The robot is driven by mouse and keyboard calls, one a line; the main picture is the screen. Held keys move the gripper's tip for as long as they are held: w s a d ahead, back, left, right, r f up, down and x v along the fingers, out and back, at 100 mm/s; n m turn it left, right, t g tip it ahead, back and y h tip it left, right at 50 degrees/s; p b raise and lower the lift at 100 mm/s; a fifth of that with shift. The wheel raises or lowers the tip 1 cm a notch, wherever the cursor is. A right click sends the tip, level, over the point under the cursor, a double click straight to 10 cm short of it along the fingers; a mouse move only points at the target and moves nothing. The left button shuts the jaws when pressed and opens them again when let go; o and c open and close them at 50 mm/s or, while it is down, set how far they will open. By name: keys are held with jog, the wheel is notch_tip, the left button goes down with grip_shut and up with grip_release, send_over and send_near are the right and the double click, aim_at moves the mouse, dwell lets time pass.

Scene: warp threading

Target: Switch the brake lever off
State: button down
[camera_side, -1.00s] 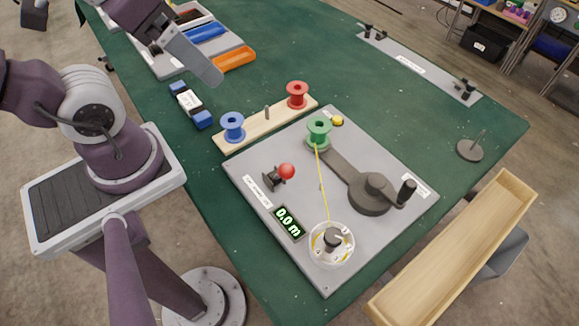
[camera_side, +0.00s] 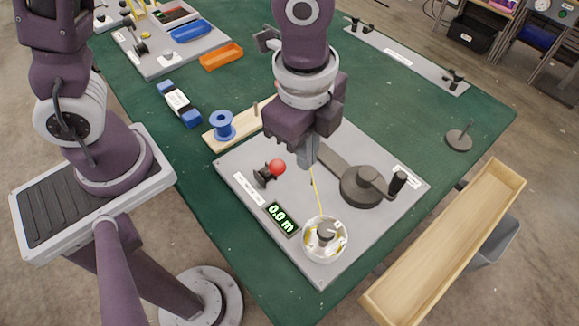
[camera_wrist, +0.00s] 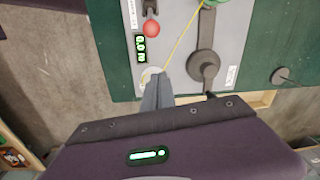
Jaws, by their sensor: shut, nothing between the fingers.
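The brake lever has a red ball knob (camera_side: 277,167) on a black base (camera_side: 264,176), on the left part of the grey plate (camera_side: 238,174) in the side view. The red knob also shows in the wrist view (camera_wrist: 151,28), near the top. My gripper (camera_side: 311,166) is shut and empty, pointing down over the plate, to the right of the red knob and apart from it. In the wrist view its closed fingers (camera_wrist: 158,92) lie below the knob. My wrist hides the green spool and the red spool in the side view.
On the plate are a dark crank (camera_side: 362,186), a display reading 0.0 m (camera_side: 282,219), a yellow thread (camera_side: 319,195) and a round clear-rimmed holder (camera_side: 326,239). A blue spool (camera_side: 222,125) stands behind left. A wooden tray (camera_side: 445,240) lies at right.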

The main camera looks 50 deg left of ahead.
aim_at(271, 171)
jog(key=a+f, duration=0.3)
jog(key=f, duration=0.5)
jog(key=shift+a+f, duration=0.35)
jog(key=shift+a, duration=0.05)
jog(key=shift+a+r, duration=0.15)
